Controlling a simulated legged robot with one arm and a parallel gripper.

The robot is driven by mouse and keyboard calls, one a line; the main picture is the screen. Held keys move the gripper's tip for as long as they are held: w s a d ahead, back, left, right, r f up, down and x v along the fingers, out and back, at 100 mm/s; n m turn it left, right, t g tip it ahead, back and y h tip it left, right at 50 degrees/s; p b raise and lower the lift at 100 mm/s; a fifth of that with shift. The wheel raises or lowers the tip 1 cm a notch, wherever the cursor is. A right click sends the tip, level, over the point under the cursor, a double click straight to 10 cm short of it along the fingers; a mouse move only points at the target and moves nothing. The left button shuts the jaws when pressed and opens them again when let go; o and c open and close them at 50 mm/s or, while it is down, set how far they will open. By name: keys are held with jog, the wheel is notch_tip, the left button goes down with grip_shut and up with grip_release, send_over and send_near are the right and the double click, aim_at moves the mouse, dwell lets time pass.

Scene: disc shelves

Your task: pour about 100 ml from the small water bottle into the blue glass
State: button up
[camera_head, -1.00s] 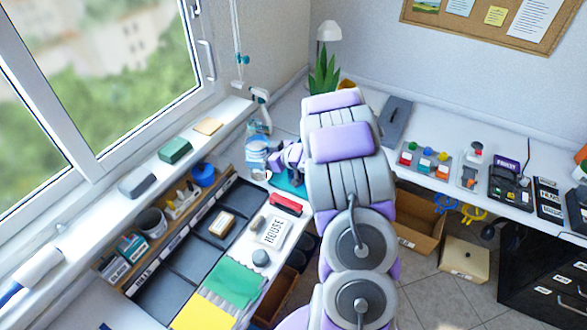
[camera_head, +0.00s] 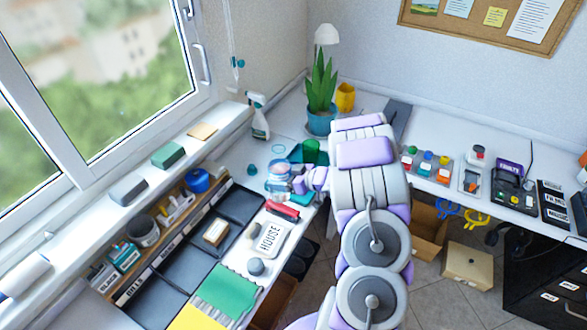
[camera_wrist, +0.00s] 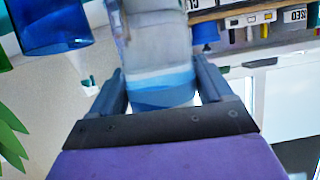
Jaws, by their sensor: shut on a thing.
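My gripper (camera_head: 296,184) is shut on the small water bottle (camera_head: 278,178), a clear bottle with a blue band, held over the left counter. In the wrist view the bottle (camera_wrist: 160,72) stands between the two fingers of my gripper (camera_wrist: 158,80). The blue glass (camera_wrist: 48,22) is at the upper left of the wrist view, apart from the bottle, with part of it cut off by the frame edge. In the head view I cannot clearly tell the blue glass from the teal shapes behind the bottle. The bottle's exact tilt and water level are unclear.
A green cup (camera_head: 310,151) stands behind my gripper. A potted plant (camera_head: 321,95), a yellow mug (camera_head: 345,97) and a spray bottle (camera_head: 258,117) are farther back.

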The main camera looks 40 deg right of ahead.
aim_at(279, 203)
jog(key=shift+r, duration=0.1)
jog(key=shift+a+r+m+y+p, duration=0.5)
jog(key=shift+a+p, duration=0.3)
jog(key=shift+p, duration=0.45)
jog(key=shift+s+a+f+m+g+p, duration=0.2)
jog(key=shift+m+g+p, duration=0.1)
jog(key=shift+m+p, duration=0.25)
jog(key=shift+d+f+m+y+p, duration=0.2)
jog(key=shift+d+m+y+p, duration=0.45)
jog(key=shift+m+p, duration=0.3)
jog(key=shift+a+m+g+y+p, duration=0.3)
jog(key=shift+a+y, duration=0.05)
jog(key=shift+a, duration=0.05)
jog(key=shift+a+f, duration=0.25)
jog(key=shift+s+a+f+m+y+b, duration=0.1)
jog(key=shift+a+f+m+y+b, duration=0.15)
jog(key=shift+f+m, duration=0.15)
jog(key=shift+s+a+f+m+y+b, duration=0.1)
jog(key=shift+f+m+y, duration=0.2)
jog(key=shift+f, duration=0.4)
jog(key=shift+s+a+f+m+y, duration=0.2)
jog(key=shift+f+m+y, duration=0.25)
jog(key=shift+m, duration=0.45)
jog(key=m, duration=0.1)
jog(key=f+m+y, duration=0.1)
jog(key=shift+s+a+m, duration=0.15)
jog(key=shift+a+m, duration=0.25)
